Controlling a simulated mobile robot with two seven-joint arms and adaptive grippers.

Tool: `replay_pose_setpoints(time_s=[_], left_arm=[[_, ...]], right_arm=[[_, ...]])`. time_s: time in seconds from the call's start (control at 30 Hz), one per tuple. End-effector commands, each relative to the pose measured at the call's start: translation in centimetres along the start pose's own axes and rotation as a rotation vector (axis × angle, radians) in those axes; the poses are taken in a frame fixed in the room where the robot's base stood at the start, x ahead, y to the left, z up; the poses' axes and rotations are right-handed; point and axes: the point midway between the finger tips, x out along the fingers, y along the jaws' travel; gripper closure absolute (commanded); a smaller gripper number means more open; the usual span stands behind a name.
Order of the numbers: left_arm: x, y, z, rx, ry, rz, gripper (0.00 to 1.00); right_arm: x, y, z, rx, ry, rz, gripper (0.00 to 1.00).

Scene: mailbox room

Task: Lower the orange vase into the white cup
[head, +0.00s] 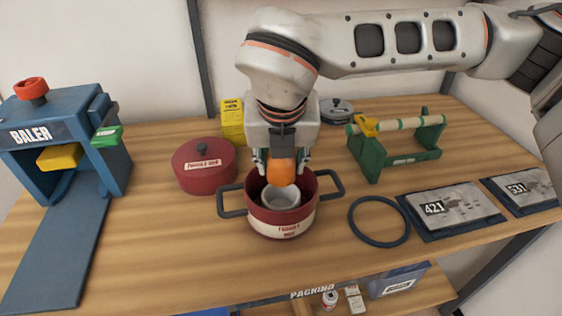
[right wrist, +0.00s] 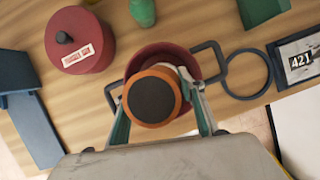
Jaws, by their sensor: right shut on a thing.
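The orange vase (head: 282,171) is held in my right gripper (head: 281,163), whose fingers are shut on its sides. The vase hangs over the red pot (head: 283,222), above the white cup (head: 281,198) that stands inside the pot. In the right wrist view the orange vase (right wrist: 152,97) shows a dark round end between the two fingers and hides most of the cup. A pale rim of the cup (right wrist: 186,74) shows beside it. I cannot tell whether the vase's lower end is inside the cup's rim. My left gripper is in neither view.
A red lidded pot (head: 205,166) stands to the left, close to the handle. A yellow box (head: 232,122) is behind. A dark ring (head: 352,221) lies at the right, with a green stand (head: 372,155) behind it. The blue baler (head: 62,140) is far left.

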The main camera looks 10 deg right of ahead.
Motion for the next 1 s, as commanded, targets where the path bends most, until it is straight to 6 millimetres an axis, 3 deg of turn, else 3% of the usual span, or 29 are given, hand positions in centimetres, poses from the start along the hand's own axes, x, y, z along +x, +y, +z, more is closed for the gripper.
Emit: replay_pose_setpoints(time_s=[0.53,1.0], left_arm=[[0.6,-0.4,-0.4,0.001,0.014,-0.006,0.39],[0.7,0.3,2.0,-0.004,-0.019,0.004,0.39]], right_arm=[[1.2,0.0,-0.4,0.000,0.000,0.000,0.87],[3.1,0.0,-1.3,-0.001,0.001,0.000,0.87]])
